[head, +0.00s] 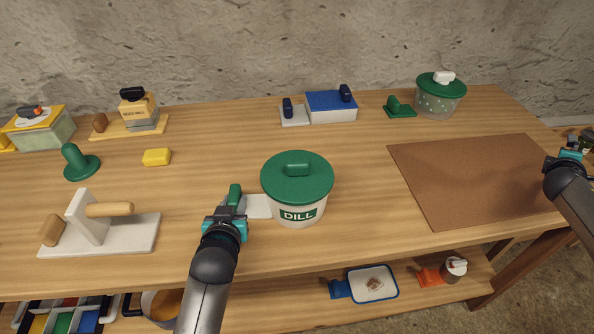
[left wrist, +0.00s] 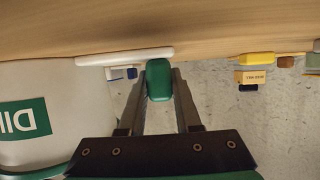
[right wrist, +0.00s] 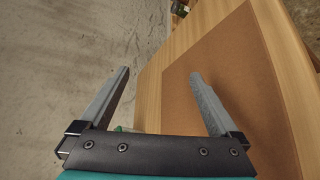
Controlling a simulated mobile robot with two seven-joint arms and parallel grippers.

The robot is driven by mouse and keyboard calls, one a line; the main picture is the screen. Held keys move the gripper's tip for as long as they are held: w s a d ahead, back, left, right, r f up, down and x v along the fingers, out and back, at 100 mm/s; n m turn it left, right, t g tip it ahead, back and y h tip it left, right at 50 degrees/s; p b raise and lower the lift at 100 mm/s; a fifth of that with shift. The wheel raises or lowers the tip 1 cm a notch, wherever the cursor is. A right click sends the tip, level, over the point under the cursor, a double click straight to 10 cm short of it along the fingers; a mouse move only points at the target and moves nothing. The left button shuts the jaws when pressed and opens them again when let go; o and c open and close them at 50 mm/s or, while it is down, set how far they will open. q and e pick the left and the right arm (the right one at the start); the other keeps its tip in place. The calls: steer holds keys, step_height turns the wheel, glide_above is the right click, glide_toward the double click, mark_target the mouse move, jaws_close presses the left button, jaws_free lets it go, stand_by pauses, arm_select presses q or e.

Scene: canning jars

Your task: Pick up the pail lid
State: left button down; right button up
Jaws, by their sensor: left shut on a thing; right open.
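The pail lid (head: 297,178) is a round green disc with a raised green grip, seated on a white pail (head: 299,216) labelled DILL. The pail also shows in the left wrist view (left wrist: 40,80), its label upside down. My left gripper (head: 232,205) is beside the pail, to its left, shut on an upright green handle (left wrist: 158,80) joined to a flat white plate (head: 257,206) next to the pail. It is not on the lid. My right gripper (head: 573,152) is open and empty near the far right of the table; its spread fingers show in the right wrist view (right wrist: 160,95).
A brown mat (head: 470,180) lies bare on the right. A white stand with wooden handles (head: 100,235), a green knob (head: 80,163) and a yellow block (head: 157,157) are on the left. A speckled pail (head: 437,102) and a blue-topped box (head: 331,106) stand at the back.

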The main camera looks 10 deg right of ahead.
steer(key=w+a+n+y, duration=0.1)
steer(key=w+a+y, duration=0.1)
steer(key=w+a, duration=0.55)
steer(key=w+a+n+y, duration=0.15)
steer(key=w+a, duration=0.35)
steer(key=a, duration=0.5)
steer(key=w+a+r+n+y, duration=0.2)
steer(key=w+a+n+y, duration=0.1)
steer(key=a, duration=0.8)
steer(key=w+a+r+n+y, duration=0.2)
steer(key=a+n+y, duration=0.1)
steer(key=a, duration=0.7)
steer(key=n+g+y, duration=0.3)
steer(key=n+g, duration=0.4)
steer(key=n, duration=0.9)
glide_toward(297, 162)
steer(key=shift+h, duration=0.25)
steer(key=f, duration=0.3)
steer(key=a+f, duration=0.1)
steer(key=f, duration=0.1)
steer(key=shift+w, duration=0.1)
steer(key=shift+w+d+f, duration=0.1)
steer(key=shift+w+f, duration=0.1)
steer(key=shift+f, duration=0.65)
steer(key=shift+w+d+f, duration=0.15)
steer(key=shift+w+f, duration=0.1)
steer(key=shift+f, duration=0.6)
steer(key=shift+w+d+f, duration=0.1)
steer(key=shift+w+f, duration=0.1)
steer(key=shift+f, duration=0.65)
